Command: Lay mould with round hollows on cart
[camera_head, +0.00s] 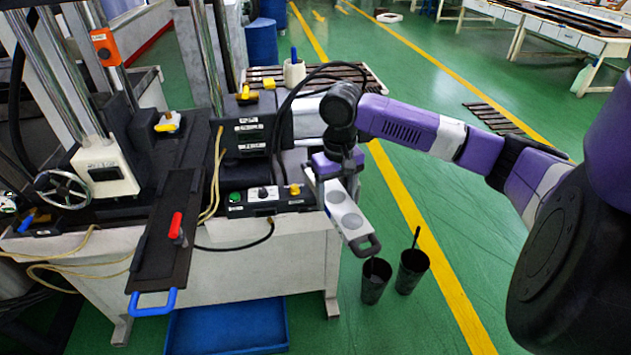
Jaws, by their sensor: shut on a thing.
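The mould with round hollows (344,208) is a pale grey slab with a dark loop handle at its lower end. It hangs tilted in front of the right end of the white machine bench, above the floor. My gripper (331,172) is shut on its upper end; the fingertips are hard to make out. I cannot make out a clear cart in this view.
Two black buckets (374,281) (411,271) stand on the green floor below the mould. The machine bench (280,258) fills the left, with a control box (262,201) near the mould. A dark plate with a blue handle (152,303) juts forward.

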